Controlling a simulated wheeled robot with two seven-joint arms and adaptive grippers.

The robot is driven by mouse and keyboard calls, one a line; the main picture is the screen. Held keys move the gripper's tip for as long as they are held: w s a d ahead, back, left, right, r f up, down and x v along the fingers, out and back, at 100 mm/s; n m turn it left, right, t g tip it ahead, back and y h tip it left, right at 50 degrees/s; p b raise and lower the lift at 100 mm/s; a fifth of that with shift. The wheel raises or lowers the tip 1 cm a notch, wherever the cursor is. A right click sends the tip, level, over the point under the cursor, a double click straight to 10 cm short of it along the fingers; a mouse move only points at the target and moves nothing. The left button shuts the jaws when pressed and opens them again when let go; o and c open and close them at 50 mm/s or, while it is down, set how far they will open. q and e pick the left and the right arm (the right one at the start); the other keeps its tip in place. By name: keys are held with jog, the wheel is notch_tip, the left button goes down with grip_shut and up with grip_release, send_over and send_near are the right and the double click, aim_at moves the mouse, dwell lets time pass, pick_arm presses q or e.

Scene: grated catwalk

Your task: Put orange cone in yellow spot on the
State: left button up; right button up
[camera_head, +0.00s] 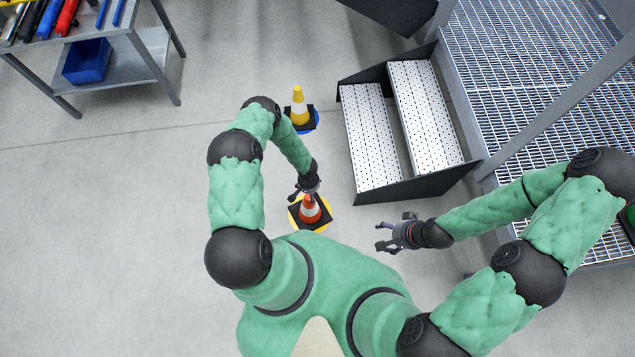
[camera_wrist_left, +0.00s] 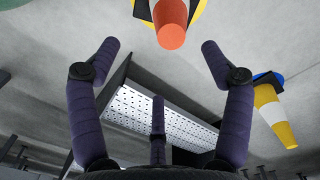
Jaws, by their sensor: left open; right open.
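The orange cone (camera_head: 310,211), with a white band and a square black base, stands upright on the round yellow spot (camera_head: 325,226), whose rim shows around the base. My left gripper (camera_head: 303,190) is open just above the cone and partly covers it. In the left wrist view, the orange cone's tip (camera_wrist_left: 171,36) is beyond the open, empty fingers (camera_wrist_left: 158,62), apart from them, with the yellow spot (camera_wrist_left: 201,7) behind it. My right gripper (camera_head: 386,234) is open and empty, right of the cone.
A yellow cone (camera_head: 299,108) stands on a blue spot (camera_head: 315,122) farther back; it also shows in the left wrist view (camera_wrist_left: 275,118). Metal steps (camera_head: 371,136) lead to the grated catwalk (camera_head: 535,60) at right. A workbench (camera_head: 100,30) stands back left. The left floor is clear.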

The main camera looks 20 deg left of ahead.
pick_arm(q)
jog(key=s+d+r+h, duration=0.2)
jog(key=s+d+r, duration=0.1)
jog(key=d+r, duration=0.55)
jog(key=s+d+r+h, duration=0.35)
jog(key=d+r, duration=0.25)
jog(key=r, duration=0.6)
jog(key=s+r+y, duration=0.2)
jog(key=s+r, duration=0.2)
jog(key=r, duration=0.2)
jog(key=shift+s+a+n+t, duration=0.15)
jog(key=shift+a+n+t, duration=0.15)
jog(key=shift+a, duration=0.15)
